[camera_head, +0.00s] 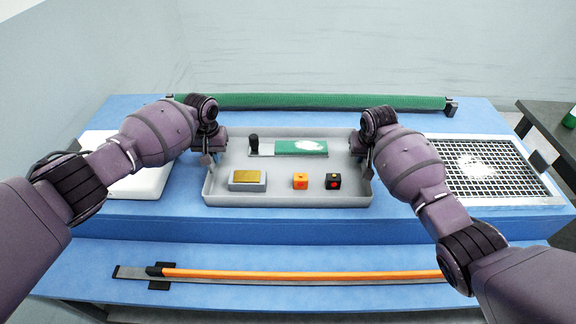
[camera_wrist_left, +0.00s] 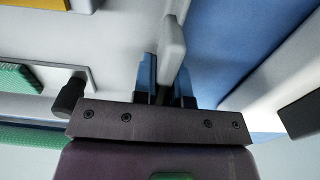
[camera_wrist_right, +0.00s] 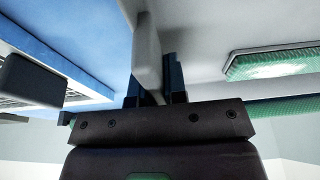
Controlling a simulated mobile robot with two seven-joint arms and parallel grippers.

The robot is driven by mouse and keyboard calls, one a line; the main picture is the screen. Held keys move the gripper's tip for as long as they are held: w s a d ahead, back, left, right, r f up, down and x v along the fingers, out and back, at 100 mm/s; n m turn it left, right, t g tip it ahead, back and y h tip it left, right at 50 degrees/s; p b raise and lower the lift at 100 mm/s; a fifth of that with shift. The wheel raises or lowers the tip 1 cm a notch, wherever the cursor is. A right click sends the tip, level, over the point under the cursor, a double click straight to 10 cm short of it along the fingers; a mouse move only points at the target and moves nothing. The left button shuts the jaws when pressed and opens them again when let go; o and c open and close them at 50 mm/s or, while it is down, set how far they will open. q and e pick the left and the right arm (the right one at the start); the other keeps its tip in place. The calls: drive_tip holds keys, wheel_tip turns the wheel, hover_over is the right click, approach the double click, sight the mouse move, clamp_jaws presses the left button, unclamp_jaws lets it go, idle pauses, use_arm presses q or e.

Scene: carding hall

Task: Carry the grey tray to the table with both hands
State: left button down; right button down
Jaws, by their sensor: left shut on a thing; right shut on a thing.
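The grey tray (camera_head: 290,199) sits in the middle of the blue table (camera_head: 180,213), level, over or on its surface; I cannot tell if there is a gap beneath it. In it are a green-topped hand card (camera_head: 300,147) with white fibre, a grey block with a gold top (camera_head: 247,181), an orange cube (camera_head: 300,181) and a black cube with red dots (camera_head: 333,181). My left gripper (camera_head: 207,158) is shut on the tray's left wall, seen in the left wrist view (camera_wrist_left: 172,50). My right gripper (camera_head: 366,157) is shut on its right wall, seen in the right wrist view (camera_wrist_right: 147,50).
A long green roller (camera_head: 320,101) lies along the back. A white pad (camera_head: 145,182) is at the left and a black mesh screen (camera_head: 490,170) with white fibre at the right. An orange rod (camera_head: 300,275) lies on the lower front ledge. A dark table (camera_head: 550,125) stands at far right.

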use_arm(q)
drive_tip(key=shift+w+r, duration=0.1)
drive_tip(key=shift+r, duration=0.1)
use_arm(e)
drive_tip(key=shift+w+r, duration=0.1)
drive_tip(key=shift+r, duration=0.1)
